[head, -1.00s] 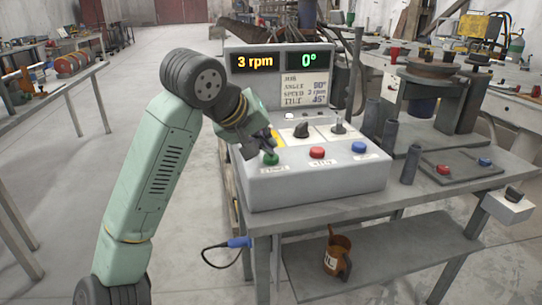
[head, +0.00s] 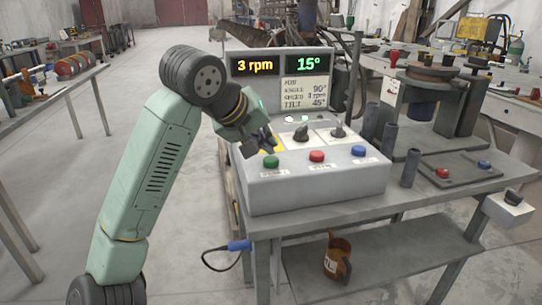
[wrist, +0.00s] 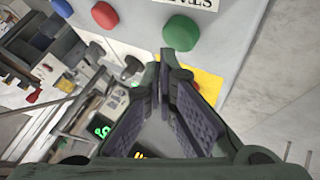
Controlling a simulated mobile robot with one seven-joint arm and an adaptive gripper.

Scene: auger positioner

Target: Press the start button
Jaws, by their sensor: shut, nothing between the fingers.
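The control box (head: 335,190) stands on the grey table, with a row of buttons along its front. The green button (head: 271,161) is at the left, a red button (head: 316,156) in the middle and a blue button (head: 358,151) at the right. My gripper (head: 262,147) is shut and empty, just above and behind the green button, with a gap between them. In the wrist view the green button (wrist: 182,32) lies just beyond the closed fingertips (wrist: 165,58). The display (head: 280,64) reads 3 rpm and 15°. The label under the green button is too small to read.
Dark knobs (head: 301,133) stand on the box's upper face behind the buttons. Dark upright posts (head: 410,168) and a turntable machine (head: 432,75) are to the right. The floor at left is open.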

